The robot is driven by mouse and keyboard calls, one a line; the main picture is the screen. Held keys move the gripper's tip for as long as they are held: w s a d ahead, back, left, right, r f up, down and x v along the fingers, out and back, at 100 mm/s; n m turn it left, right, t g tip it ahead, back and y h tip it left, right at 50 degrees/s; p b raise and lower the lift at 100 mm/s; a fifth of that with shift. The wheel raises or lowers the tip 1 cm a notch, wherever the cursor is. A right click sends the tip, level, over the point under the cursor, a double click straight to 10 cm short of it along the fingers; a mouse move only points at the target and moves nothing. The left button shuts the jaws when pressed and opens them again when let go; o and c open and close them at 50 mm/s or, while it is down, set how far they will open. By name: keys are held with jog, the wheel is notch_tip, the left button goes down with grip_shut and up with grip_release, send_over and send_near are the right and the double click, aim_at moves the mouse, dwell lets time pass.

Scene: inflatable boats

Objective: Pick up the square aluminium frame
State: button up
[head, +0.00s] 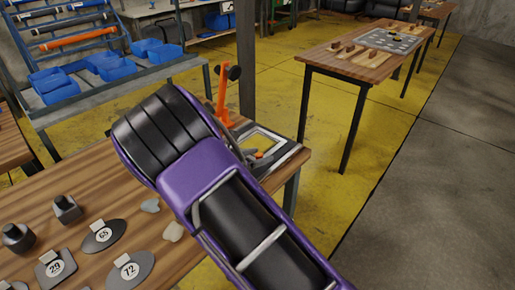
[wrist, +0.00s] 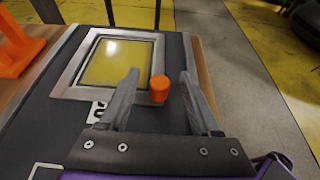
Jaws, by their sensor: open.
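The square aluminium frame (wrist: 71,72) lies on a dark board (wrist: 55,120) in the wrist view, with a flat yellow area inside its silver rim. In the head view the frame (head: 283,139) is at the table's far right corner, partly hidden by my arm. My gripper (wrist: 159,74) is open, its two grey fingers spread over the frame's near right part. A small orange cylinder (wrist: 159,89) shows between the fingers, by the frame's right rim. I cannot tell whether the fingers touch anything.
An orange upright stand (head: 222,97) is left of the frame. Dark stones and numbered plates (head: 104,236) lie on the wooden table (head: 85,190). A rack with blue bins (head: 60,88) stands behind. Another table (head: 320,58) is at back right, with open floor beside it.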

jog(key=shift+w+d+f, duration=0.1)
jog(key=shift+w, duration=0.05)
jog(key=shift+c, duration=0.2)
grip_shut()
